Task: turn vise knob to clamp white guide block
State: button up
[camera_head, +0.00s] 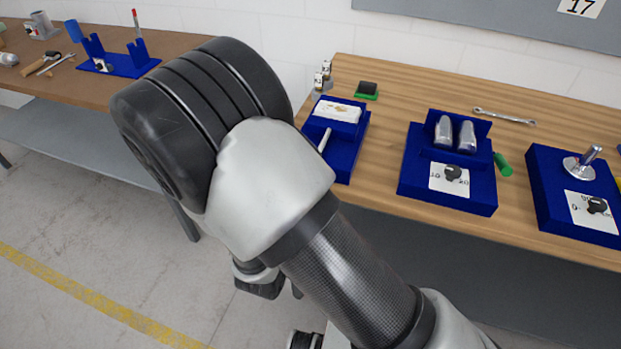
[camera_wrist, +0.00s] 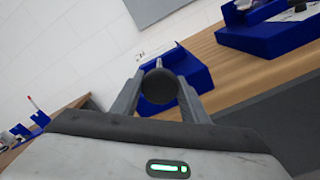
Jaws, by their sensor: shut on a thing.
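In the wrist view, the two fingers of my gripper (camera_wrist: 163,92) are around a round dark knob (camera_wrist: 159,86), shut on it. The knob faces the camera, in front of a blue fixture (camera_wrist: 195,73). In the head view, the left blue fixture (camera_head: 350,150) on the wooden bench holds a white block (camera_head: 337,111) with reddish marks on top. A pale rod (camera_head: 324,140) lies below the block. My arm covers the front left of this fixture, and the knob and gripper fingers cannot be made out there. Whether the block is clamped is unclear.
To the right stand a blue fixture with two metal cylinders (camera_head: 444,132) and another blue fixture with a metal post (camera_head: 585,162). A green cylinder (camera_head: 502,164) and a wrench (camera_head: 504,117) lie on the bench. A second table (camera_head: 165,45) stands at left.

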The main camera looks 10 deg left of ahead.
jog(key=m+b, duration=0.3)
jog(key=b, duration=0.1)
jog(key=m+b, duration=0.2)
jog(key=b, duration=0.1)
jog(key=shift+f+m, duration=0.3)
jog(key=shift+f, duration=0.05)
jog(key=m+b, duration=0.2)
jog(key=b, duration=0.2)
jog(key=shift+r, duration=0.1)
jog(key=shift+r+m+b, duration=0.2)
jog(key=shift+m+b, duration=0.6)
jog(key=o, duration=1)
jog(key=shift+s, duration=0.15)
jog(key=s, duration=0.5)
jog(key=s+a, duration=0.1)
jog(key=s, duration=1.1)
jog(key=shift+a+p, duration=0.15)
jog(key=shift+p, duration=0.15)
